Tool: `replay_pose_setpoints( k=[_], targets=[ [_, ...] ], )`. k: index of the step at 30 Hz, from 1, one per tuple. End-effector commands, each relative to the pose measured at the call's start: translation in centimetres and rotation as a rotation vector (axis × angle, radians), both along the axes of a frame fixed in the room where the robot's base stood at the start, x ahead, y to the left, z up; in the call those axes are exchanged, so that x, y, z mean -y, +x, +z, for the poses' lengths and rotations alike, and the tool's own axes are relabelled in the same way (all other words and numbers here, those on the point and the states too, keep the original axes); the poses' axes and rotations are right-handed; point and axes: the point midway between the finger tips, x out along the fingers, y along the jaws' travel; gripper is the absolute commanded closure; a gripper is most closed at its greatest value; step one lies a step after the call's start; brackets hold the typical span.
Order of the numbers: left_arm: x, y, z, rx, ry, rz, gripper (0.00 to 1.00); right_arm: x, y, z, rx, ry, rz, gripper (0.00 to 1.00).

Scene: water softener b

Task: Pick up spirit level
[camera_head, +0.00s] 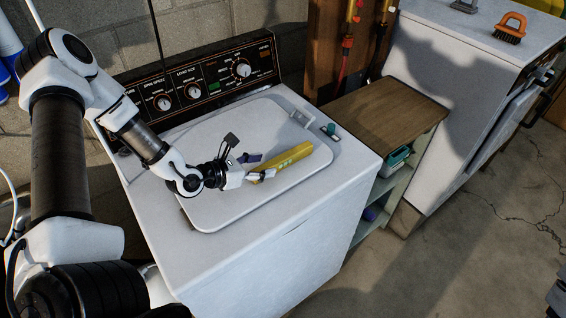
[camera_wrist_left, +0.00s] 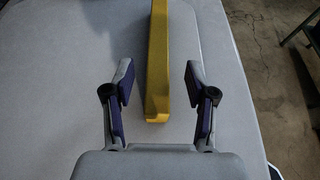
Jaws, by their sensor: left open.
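The yellow spirit level (camera_head: 288,160) lies on the lid of the white washing machine. In the left wrist view the spirit level (camera_wrist_left: 159,60) runs away from me, with its near end between the fingers. My left gripper (camera_head: 258,167) is open at the near end of the level. In the left wrist view the fingers of the left gripper (camera_wrist_left: 161,95) stand on either side of the level, with gaps on both sides. The right gripper is not in view.
The washer lid (camera_head: 215,205) is otherwise mostly clear. A small green-capped item (camera_head: 330,129) stands by the lid's right edge. A control panel (camera_head: 205,82) rises behind. A wood-topped shelf (camera_head: 388,115) and a white cabinet (camera_head: 455,95) with an orange brush (camera_head: 510,28) stand to the right.

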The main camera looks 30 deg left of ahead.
Motion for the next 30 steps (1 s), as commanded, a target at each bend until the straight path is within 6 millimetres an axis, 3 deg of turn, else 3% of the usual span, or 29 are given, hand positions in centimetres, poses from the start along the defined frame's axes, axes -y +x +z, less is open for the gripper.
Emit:
replay_pose_setpoints(
  k=[7, 15, 20, 30],
  targets=[
    [1.1, 3.0, -1.5, -0.002, 0.005, -0.005, 0.44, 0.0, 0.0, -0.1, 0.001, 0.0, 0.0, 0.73],
    [1.2, 3.4, -1.6, 0.0, 0.0, -0.001, 0.44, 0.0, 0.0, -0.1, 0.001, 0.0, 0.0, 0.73],
    [1.2, 3.4, -1.6, 0.0, 0.0, -0.001, 1.0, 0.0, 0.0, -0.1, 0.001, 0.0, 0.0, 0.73],
    [1.2, 3.3, -1.5, 0.0, 0.0, -0.001, 1.0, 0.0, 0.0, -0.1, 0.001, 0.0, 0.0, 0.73]
  ],
)
